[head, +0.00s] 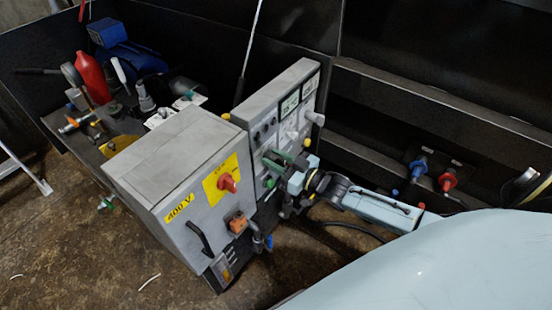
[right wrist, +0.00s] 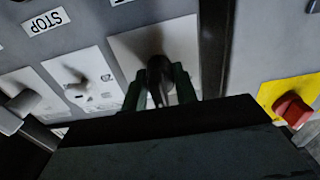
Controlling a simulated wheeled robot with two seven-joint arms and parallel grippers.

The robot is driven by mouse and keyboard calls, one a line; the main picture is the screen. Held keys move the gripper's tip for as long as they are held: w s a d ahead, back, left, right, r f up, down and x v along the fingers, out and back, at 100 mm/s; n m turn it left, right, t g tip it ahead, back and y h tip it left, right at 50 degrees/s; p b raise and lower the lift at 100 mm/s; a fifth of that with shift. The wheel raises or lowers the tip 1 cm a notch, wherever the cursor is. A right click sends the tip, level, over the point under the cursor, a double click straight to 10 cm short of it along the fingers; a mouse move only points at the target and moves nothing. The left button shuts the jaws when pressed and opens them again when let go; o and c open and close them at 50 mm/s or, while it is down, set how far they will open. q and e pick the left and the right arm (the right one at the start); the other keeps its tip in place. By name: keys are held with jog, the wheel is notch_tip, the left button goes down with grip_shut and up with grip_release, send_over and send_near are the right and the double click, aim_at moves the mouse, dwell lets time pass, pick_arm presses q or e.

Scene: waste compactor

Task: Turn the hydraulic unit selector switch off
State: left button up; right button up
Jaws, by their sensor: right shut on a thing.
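The grey control panel (head: 262,148) carries several buttons and knobs. My right gripper (head: 277,164) is at the lower left of its front face. In the right wrist view its dark green fingers (right wrist: 160,88) are closed on either side of a black selector knob (right wrist: 159,72) on a white plate (right wrist: 185,42). The knob's handle points roughly along the fingers. Its label and position marks are hidden or unreadable, so I cannot tell its setting. My left gripper is not in view.
A grey electrical box (head: 175,215) stands left of the panel, with a red rotary switch (head: 228,183) on a yellow plate and an orange connector (head: 237,223). Light knobs (head: 315,118) stick out right of my gripper. Blue and red valves or couplings (head: 447,181) are farther right.

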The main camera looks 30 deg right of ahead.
jog(key=shift+f, duration=0.1)
jog(key=o, duration=0.6)
